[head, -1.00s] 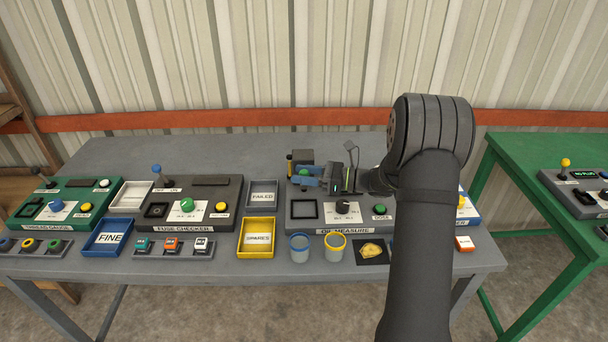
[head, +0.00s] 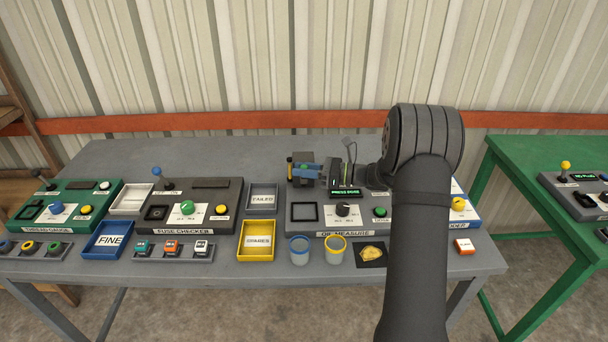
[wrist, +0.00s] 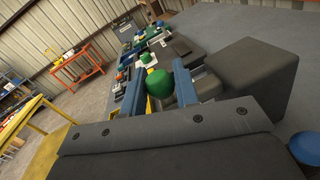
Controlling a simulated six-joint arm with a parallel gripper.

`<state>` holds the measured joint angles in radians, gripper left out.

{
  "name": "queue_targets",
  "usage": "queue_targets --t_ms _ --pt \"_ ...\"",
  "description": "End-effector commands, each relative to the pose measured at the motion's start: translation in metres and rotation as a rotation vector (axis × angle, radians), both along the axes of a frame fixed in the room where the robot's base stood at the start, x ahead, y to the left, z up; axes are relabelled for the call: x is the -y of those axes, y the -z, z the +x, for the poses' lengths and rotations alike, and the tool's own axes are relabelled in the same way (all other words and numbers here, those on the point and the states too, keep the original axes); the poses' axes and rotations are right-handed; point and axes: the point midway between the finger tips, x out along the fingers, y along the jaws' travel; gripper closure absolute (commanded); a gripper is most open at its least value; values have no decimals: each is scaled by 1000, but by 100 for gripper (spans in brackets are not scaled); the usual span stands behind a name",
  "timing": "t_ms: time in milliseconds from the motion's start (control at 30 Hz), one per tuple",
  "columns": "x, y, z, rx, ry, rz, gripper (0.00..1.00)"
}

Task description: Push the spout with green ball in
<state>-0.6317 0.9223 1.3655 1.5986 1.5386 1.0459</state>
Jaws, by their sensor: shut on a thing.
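The oil measure station (head: 290,221) stands on the right part of the grey table. At its back is a dark block (head: 302,156), which shows large on the right in the wrist view (wrist: 255,75). My gripper (wrist: 158,85) has its blue fingers on either side of the green ball (wrist: 160,82) of the spout, shut on it. In the head view my gripper (head: 304,171) is small, in front of the dark block, and the ball is hard to make out between the fingers. The spout below the ball is mostly hidden. The station's display (head: 345,193) reads "PRESS DOSE".
A green button (head: 380,212) and a black knob (head: 343,209) are on the station's front. A blue-rimmed cup (head: 299,249) and a yellow-rimmed cup (head: 335,249) stand before it. The fuse checker (head: 185,228) is to the left. Bare table lies behind the stations.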

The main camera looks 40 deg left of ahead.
Motion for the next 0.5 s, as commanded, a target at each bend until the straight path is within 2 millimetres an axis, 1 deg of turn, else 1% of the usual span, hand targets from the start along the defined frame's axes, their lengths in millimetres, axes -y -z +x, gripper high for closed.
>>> queue_targets --t_ms 233,267,300,367,500 --pt "0 0 0 -1 1 -1 100" --pt "0 0 0 -1 0 -1 70" --pt "0 0 0 -1 0 -1 62" --pt "0 0 0 -1 0 -1 52" --pt "0 0 0 -1 0 -1 52"
